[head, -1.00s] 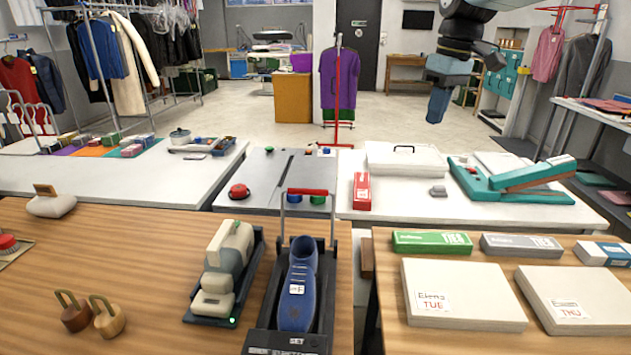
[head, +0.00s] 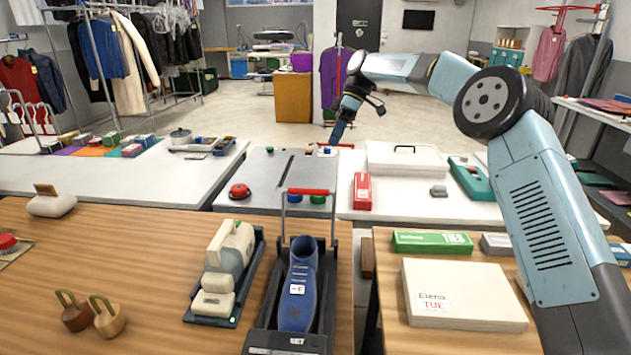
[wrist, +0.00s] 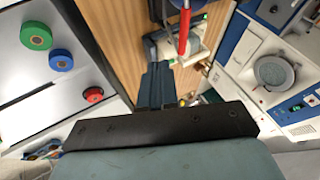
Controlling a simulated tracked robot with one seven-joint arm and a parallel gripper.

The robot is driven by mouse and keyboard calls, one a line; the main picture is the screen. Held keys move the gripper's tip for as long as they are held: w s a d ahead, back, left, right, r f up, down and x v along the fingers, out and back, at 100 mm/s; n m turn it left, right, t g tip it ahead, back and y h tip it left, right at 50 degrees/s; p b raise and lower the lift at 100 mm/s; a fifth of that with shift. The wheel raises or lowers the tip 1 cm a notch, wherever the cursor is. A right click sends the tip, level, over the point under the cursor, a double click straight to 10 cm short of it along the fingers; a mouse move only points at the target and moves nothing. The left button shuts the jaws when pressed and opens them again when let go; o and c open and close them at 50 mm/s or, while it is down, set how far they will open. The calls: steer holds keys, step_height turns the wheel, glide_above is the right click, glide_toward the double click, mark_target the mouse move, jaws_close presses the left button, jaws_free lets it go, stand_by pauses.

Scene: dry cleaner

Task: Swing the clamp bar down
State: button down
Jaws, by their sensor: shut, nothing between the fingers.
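The clamp bar is a metal hoop with a red grip (head: 308,191), standing upright over the black cradle (head: 262,340). A blue shoe-shaped form (head: 298,300) sits in the cradle below it. In the wrist view the red grip (wrist: 184,32) shows at the top, beyond the fingers. My gripper (head: 336,138) is shut and empty, pointing down over the far part of the grey table, behind the bar and apart from it. In the wrist view my gripper (wrist: 157,75) shows as shut dark fingers.
A beige device (head: 230,255) stands close left of the cradle. A red box (head: 362,191) and a red button (head: 239,191) lie on the tables behind. My arm covers part of the right side.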

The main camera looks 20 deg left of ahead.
steer(key=shift+w+a+f+n+g, duration=0.15)
steer(key=shift+a+f+n+g, duration=0.1)
steer(key=shift+a+f, duration=0.3)
steer(key=shift+w+a+f+n+g, duration=0.15)
steer(key=shift+a+f+n, duration=0.15)
steer(key=shift+f, duration=0.3)
steer(key=shift+s, duration=0.1)
steer(key=s+a+f, duration=0.1)
steer(key=s+f, duration=0.6)
steer(key=s, duration=0.2)
steer(key=shift+s+f, duration=0.25)
steer(key=shift+f, duration=0.05)
